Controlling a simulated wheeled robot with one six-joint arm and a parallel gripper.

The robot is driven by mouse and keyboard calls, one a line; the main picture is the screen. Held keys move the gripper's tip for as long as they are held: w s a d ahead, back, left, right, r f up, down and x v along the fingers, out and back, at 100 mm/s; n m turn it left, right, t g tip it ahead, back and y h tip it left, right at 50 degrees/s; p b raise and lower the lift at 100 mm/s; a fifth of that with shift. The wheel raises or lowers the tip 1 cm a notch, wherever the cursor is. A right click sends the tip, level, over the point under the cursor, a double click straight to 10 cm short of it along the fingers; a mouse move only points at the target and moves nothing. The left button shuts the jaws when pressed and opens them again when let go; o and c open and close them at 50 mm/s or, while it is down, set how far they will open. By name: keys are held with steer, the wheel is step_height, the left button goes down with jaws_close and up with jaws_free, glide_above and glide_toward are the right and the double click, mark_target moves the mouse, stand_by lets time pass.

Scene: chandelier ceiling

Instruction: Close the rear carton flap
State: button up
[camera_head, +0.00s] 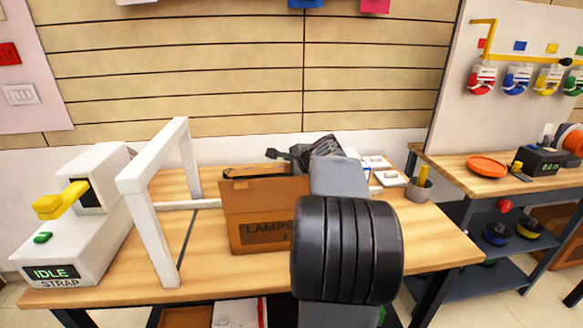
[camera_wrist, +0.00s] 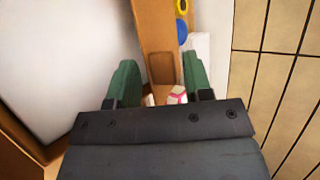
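A brown carton (camera_head: 262,215) marked LAMPS stands on the wooden workbench. A thin brown strip (camera_head: 255,171) shows along its top rear edge; I cannot tell surely whether it is the rear flap. My arm hides the carton's right side. My dark gripper is at the carton's upper right, mostly behind my arm in the head view. In the wrist view my gripper (camera_wrist: 161,80) has two green fingers spread apart. A brown panel (camera_wrist: 157,30) with a rectangular recess shows beyond and between the fingers. I see nothing clamped, and contact is unclear.
A white frame (camera_head: 150,185) stands left of the carton, beside a white strap machine (camera_head: 75,245) reading IDLE. The workbench's front right (camera_head: 435,245) is clear.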

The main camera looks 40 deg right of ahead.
steer(key=shift+o, duration=0.3)
steer(key=shift+r, duration=0.15)
steer(key=shift+r, duration=0.5)
steer(key=s+a+r+p, duration=0.2)
steer(key=s+a+r, duration=0.5)
steer(key=s+r, duration=0.4)
steer(key=shift+s+a+r, duration=0.3)
steer(key=shift+a+r, duration=0.1)
steer(key=shift+r, duration=0.05)
steer(key=shift+c, duration=0.5)
